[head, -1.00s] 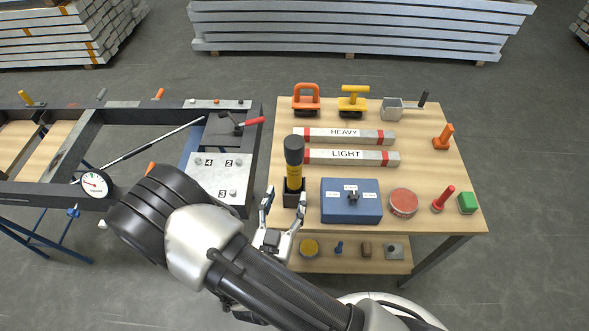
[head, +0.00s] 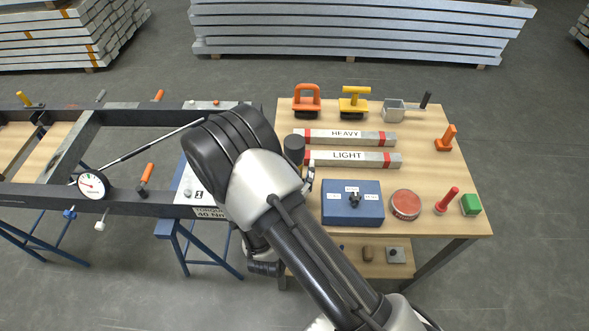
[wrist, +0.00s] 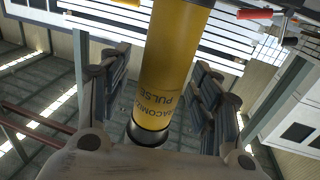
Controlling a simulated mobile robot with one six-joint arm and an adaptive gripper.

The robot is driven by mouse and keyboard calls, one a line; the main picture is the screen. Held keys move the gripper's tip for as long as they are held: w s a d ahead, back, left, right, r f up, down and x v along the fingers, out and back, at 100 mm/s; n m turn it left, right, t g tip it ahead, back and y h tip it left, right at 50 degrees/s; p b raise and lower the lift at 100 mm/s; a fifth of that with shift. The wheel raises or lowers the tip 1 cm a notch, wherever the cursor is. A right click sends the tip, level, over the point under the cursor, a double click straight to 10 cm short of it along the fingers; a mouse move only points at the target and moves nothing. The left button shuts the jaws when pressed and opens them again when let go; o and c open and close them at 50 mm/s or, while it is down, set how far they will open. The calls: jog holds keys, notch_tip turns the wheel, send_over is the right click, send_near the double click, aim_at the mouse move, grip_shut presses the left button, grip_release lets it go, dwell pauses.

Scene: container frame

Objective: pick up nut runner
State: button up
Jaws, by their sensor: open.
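The nut runner is a yellow cylinder with a black cap (head: 294,148), standing upright at the left end of the wooden table. In the head view my arm hides most of its body. In the wrist view its yellow body (wrist: 172,60) with black lettering runs between the two fingers of my gripper (wrist: 160,75). The fingers are open, one on each side, with gaps visible to the yellow body. In the head view only one fingertip shows, just right of the tool. The tool's black holder is hidden in the head view.
A blue box (head: 352,208) stands close right of the tool. Bars marked HEAVY (head: 343,139) and LIGHT (head: 347,158) lie behind it. A dark frame (head: 130,203) with a gauge (head: 92,184) is at left. Red and green items are further right.

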jog(key=shift+c, duration=0.3)
grip_shut()
dwell(0.4)
